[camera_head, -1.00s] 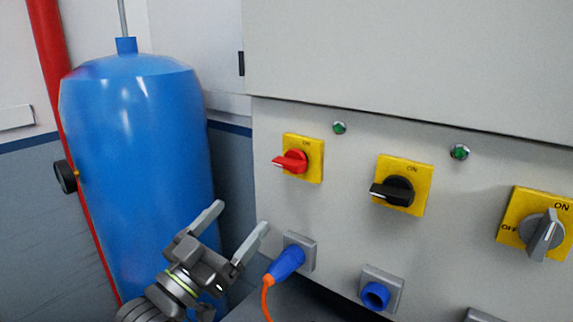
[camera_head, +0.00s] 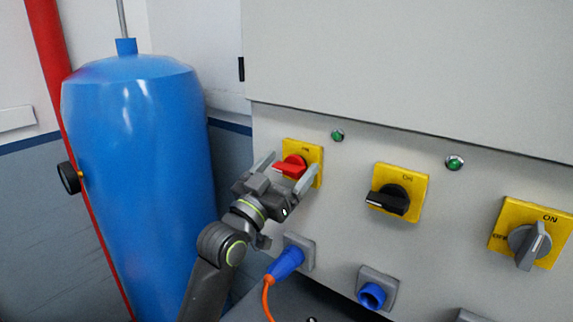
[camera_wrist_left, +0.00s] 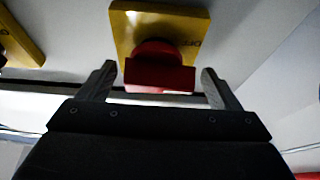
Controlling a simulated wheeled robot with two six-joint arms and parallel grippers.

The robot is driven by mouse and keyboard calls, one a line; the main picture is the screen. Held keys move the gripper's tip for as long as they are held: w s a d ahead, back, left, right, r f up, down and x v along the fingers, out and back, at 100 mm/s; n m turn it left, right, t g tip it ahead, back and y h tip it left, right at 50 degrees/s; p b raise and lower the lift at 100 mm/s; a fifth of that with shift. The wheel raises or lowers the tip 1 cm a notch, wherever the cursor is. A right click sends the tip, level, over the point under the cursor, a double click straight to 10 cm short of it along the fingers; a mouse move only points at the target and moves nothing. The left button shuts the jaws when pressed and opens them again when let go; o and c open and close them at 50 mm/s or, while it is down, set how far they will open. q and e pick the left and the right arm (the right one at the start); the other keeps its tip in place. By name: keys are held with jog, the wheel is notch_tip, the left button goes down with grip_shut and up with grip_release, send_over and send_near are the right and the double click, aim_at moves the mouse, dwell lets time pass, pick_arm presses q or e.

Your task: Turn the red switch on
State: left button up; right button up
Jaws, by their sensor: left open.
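The red switch (camera_head: 291,167) is a red knob on a yellow plate (camera_head: 316,154) on the grey panel. Its handle points left, across the plate, with the ON mark at the top. My left gripper (camera_head: 287,172) is open in front of the red switch, its two fingers on either side of the knob in the head view. In the left wrist view the red knob (camera_wrist_left: 158,72) sits just beyond and between the open fingertips (camera_wrist_left: 157,78). Contact between fingers and knob does not show. My right gripper is not in view.
A black switch (camera_head: 390,199) and a grey switch (camera_head: 531,243) are on the panel to the right. A blue plug (camera_head: 287,262) with an orange cable sits below the red switch. A large blue tank (camera_head: 140,160) stands at the left.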

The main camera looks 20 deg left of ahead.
pick_arm(q)
jog(key=shift+c, duration=0.2)
